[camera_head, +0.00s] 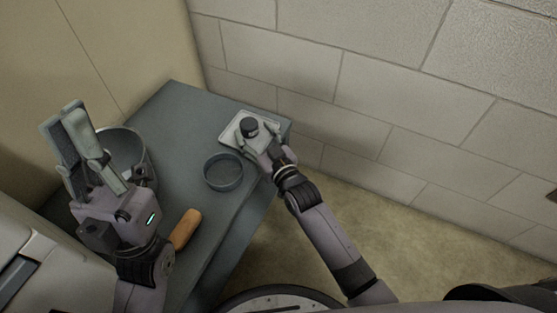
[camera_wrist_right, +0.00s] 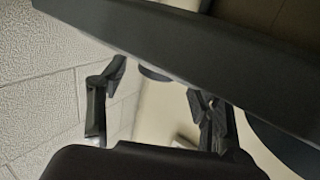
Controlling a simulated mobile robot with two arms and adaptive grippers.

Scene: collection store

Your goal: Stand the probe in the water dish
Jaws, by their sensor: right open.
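A round dark dish with a low rim (camera_head: 223,172), which looks like the water dish, sits near the table's right edge. A short dark cylinder (camera_head: 249,126) stands on a pale square tray (camera_head: 232,139) at the far corner; it may be the probe, but I cannot be sure. My right gripper (camera_head: 260,142) is open at the tray's near side, close to the cylinder. The right wrist view shows its spread fingers (camera_wrist_right: 155,90), with a dark rounded thing (camera_wrist_right: 155,74) beyond, partly hidden.
A grey pot (camera_head: 122,150) stands behind my left gripper, partly hidden. An orange-brown rounded object (camera_head: 186,228) lies near the table's (camera_head: 178,108) front. A block wall (camera_head: 390,100) rises behind. The table is clear between pot and dish.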

